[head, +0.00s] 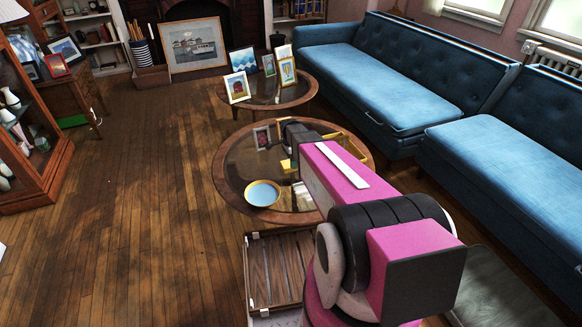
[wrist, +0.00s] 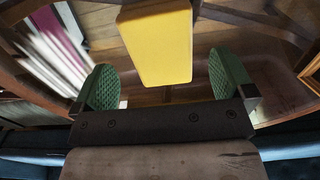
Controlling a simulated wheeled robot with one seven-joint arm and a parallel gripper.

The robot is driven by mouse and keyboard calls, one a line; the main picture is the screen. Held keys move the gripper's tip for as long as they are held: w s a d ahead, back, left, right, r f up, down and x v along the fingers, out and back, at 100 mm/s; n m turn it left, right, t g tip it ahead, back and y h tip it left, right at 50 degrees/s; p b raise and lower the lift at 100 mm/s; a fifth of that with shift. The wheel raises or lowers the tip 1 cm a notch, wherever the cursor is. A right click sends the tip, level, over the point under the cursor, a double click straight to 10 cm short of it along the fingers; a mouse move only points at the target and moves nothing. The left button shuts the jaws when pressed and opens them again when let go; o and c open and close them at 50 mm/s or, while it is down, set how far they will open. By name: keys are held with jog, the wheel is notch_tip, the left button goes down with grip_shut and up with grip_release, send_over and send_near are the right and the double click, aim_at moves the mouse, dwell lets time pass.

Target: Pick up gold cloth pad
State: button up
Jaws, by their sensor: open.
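The gold cloth pad (wrist: 157,45) shows in the wrist view as a yellow block, just beyond and between my gripper's two green fingers. My gripper (wrist: 166,86) is open, with one finger on either side below the pad's near end, and it is empty. Whether the fingers touch the pad cannot be told. In the head view, a small yellow patch (head: 286,164) beside my gripper over the near round table (head: 228,168) looks like the pad. My arm hides much of that tabletop.
A blue bowl with a yellow rim (head: 263,193) sits on the near table, left of my arm. A small picture frame (head: 262,137) stands behind it. The far round table (head: 260,101) holds several frames. Blue sofas (head: 385,88) line the right. Wooden floor (head: 150,190) is clear on the left.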

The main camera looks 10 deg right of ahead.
notch_tip(320, 180, down, 4)
jog(key=shift+r, duration=0.1)
jog(key=shift+c, duration=0.3)
jog(key=c, duration=0.9)
jog(key=shift+r, duration=0.15)
jog(key=shift+r, duration=0.45)
jog(key=r, duration=0.2)
jog(key=a+r, duration=0.1)
jog(key=shift+s+r, duration=0.3)
jog(key=shift+r, duration=0.05)
jog(key=s+a+r, duration=0.1)
jog(key=a+r, duration=0.1)
jog(key=a, duration=0.1)
jog(key=s+a+r, duration=0.2)
jog(key=a, duration=0.1)
jog(key=s+a+r, duration=0.1)
jog(key=a+r, duration=0.1)
jog(key=a, duration=0.1)
jog(key=shift+s+a+r, duration=0.1)
jog(key=shift+s+a, duration=0.05)
jog(key=shift+a, duration=0.15)
